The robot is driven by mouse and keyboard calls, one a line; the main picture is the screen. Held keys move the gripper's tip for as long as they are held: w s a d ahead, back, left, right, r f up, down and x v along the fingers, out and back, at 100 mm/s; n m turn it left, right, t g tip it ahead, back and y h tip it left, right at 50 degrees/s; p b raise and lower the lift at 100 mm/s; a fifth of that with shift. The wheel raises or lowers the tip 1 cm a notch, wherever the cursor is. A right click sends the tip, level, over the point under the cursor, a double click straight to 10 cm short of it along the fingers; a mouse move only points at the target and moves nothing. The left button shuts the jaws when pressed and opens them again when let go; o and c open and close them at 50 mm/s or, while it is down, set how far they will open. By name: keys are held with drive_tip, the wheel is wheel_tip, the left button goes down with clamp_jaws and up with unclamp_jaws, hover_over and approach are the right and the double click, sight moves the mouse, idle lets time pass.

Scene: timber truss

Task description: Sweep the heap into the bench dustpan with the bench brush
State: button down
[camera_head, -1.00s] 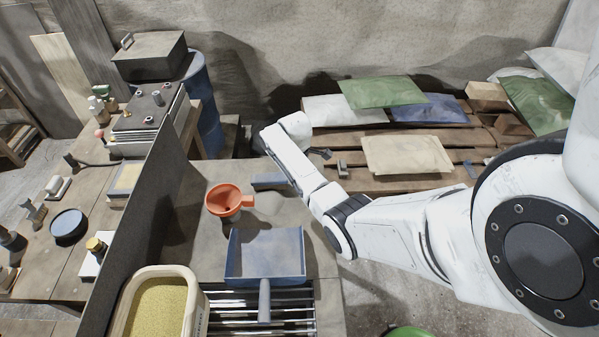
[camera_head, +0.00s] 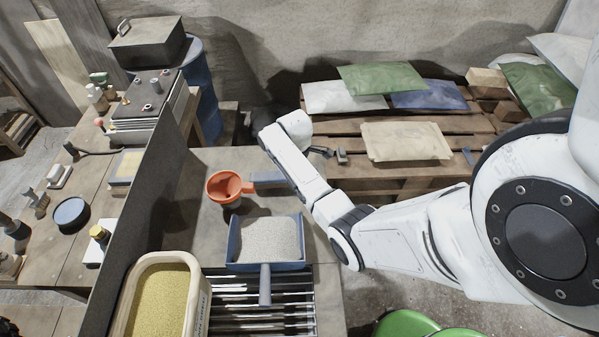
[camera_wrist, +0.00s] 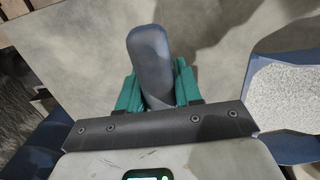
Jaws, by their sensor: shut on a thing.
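The blue dustpan (camera_head: 233,250) lies on the bench, its handle toward the near grating. A pale grey granular heap (camera_head: 268,238) fills much of its tray. The dustpan's edge (camera_wrist: 289,146) and the heap (camera_wrist: 283,95) also show at the right of the wrist view. My gripper (camera_wrist: 158,85), with green fingers, is shut on a dark grey-blue handle (camera_wrist: 150,50), which looks like the brush's. The brush's bristles cannot be made out. In the head view my arm hides the gripper; a blue piece (camera_head: 268,179), probably the brush, shows beside my forearm.
An orange funnel (camera_head: 226,187) stands close left of the blue piece. A tub of yellow grain (camera_head: 198,290) sits at the near left, by an upright dark panel (camera_head: 150,190). A pallet with sacks (camera_head: 400,140) is behind my arm. Green round tops (camera_head: 405,325) show at the bottom.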

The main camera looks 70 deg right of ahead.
drive_tip(key=shift+s+a+r, duration=0.1)
drive_tip(key=shift+s+a, duration=0.25)
drive_tip(key=shift+a, duration=0.5)
drive_tip(key=shift+s+a, duration=0.35)
drive_tip(key=shift+a, duration=0.45)
drive_tip(key=shift+w+d+r, duration=0.15)
drive_tip(key=shift+d+r, duration=0.15)
drive_tip(key=shift+r, duration=0.45)
drive_tip(key=shift+w+d+r, duration=0.1)
drive_tip(key=shift+d+r, duration=0.2)
drive_tip(key=shift+r, duration=0.5)
drive_tip(key=shift+w+d+r, duration=0.15)
drive_tip(key=shift+d+r, duration=0.15)
drive_tip(key=shift+r, duration=0.45)
drive_tip(key=shift+r, duration=0.15)
